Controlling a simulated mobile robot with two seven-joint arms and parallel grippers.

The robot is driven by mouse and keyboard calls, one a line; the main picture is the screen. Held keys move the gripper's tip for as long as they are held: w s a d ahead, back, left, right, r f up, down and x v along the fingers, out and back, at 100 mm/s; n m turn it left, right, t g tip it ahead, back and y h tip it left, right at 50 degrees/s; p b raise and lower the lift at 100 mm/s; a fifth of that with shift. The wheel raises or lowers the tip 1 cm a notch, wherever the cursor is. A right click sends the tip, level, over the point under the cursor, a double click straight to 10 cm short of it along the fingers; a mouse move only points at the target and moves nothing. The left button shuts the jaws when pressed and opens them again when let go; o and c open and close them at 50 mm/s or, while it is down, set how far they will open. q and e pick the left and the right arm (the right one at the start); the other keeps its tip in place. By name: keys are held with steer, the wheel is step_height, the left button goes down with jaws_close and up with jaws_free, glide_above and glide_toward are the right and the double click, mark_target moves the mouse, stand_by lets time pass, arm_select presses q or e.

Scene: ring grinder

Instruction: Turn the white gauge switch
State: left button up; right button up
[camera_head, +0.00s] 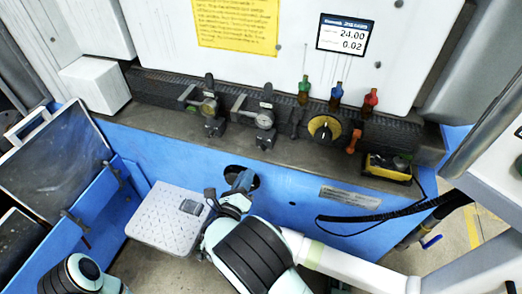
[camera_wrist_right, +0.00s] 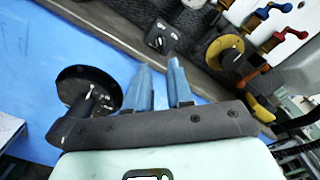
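A small black switch (camera_head: 265,141) sits below the right gauge. In the right wrist view a black square switch (camera_wrist_right: 160,38) with a pale mark lies beyond the fingertips, apart from them. My right gripper (camera_head: 244,179) is low in front of the blue front face, below the gauges. Its two blue fingers (camera_wrist_right: 160,70) are apart with nothing between them. My left gripper is out of view.
A yellow dial (camera_head: 324,128) and green, blue and red levers (camera_head: 336,92) are right of the gauges. A round black opening (camera_wrist_right: 88,88) is beside my right fingers. A white textured plate (camera_head: 165,218) is at lower left. A black cable (camera_head: 380,216) crosses the right side.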

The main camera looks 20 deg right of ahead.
mark_target(260, 147)
steer(key=p+x, duration=0.1)
steer(key=x, duration=1.1)
steer(key=shift+f, duration=0.1)
steer(key=shift+s, duration=0.1)
jaws_close()
